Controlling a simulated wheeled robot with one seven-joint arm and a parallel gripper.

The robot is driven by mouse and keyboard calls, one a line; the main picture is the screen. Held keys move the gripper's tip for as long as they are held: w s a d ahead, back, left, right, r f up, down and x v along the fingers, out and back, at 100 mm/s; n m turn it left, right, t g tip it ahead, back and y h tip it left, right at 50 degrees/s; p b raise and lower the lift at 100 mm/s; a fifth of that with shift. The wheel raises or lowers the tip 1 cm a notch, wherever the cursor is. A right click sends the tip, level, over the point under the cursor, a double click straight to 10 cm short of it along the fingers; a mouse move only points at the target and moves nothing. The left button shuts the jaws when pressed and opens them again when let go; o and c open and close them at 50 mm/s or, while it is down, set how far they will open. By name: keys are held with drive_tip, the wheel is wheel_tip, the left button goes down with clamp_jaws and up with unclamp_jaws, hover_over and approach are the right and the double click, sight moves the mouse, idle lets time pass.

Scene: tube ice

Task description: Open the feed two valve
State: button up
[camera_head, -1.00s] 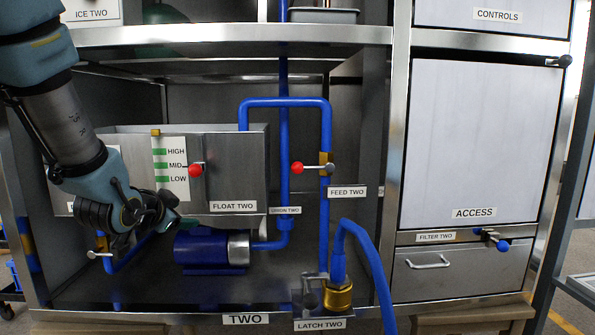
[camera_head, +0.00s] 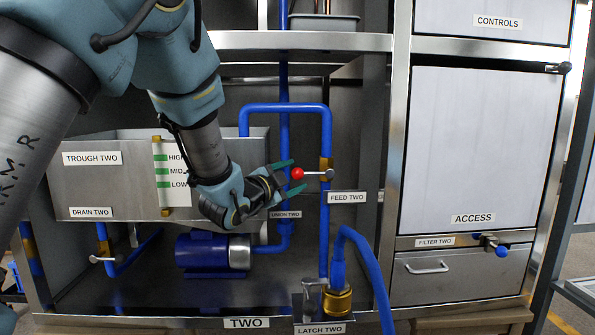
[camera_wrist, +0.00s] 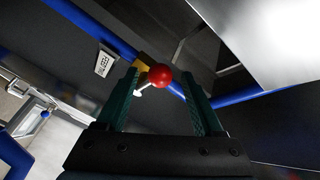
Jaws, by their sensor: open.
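The feed two valve has a red ball knob (camera_head: 297,173) on a metal lever that runs sideways from the brass valve body (camera_head: 326,170) on the blue pipe. The "FEED TWO" label (camera_head: 347,197) is just below and to the right. My gripper (camera_head: 288,178) is open, just left of the knob, fingers pointing right. In the wrist view, the red knob (camera_wrist: 160,76) shows between the two green fingers, near their tips, with the brass body behind it. I cannot tell whether a finger touches it.
The vertical blue union pipe (camera_head: 284,130) runs beside my gripper. The trough (camera_head: 105,185) is behind my arm, and the blue pump (camera_head: 205,250) sits below. The latch two fitting (camera_head: 337,298) and a blue hose (camera_head: 370,265) are at lower right.

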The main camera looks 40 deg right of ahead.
drive_tip(key=shift+x, duration=1.25)
drive_tip(key=shift+c, duration=0.3)
clamp_jaws()
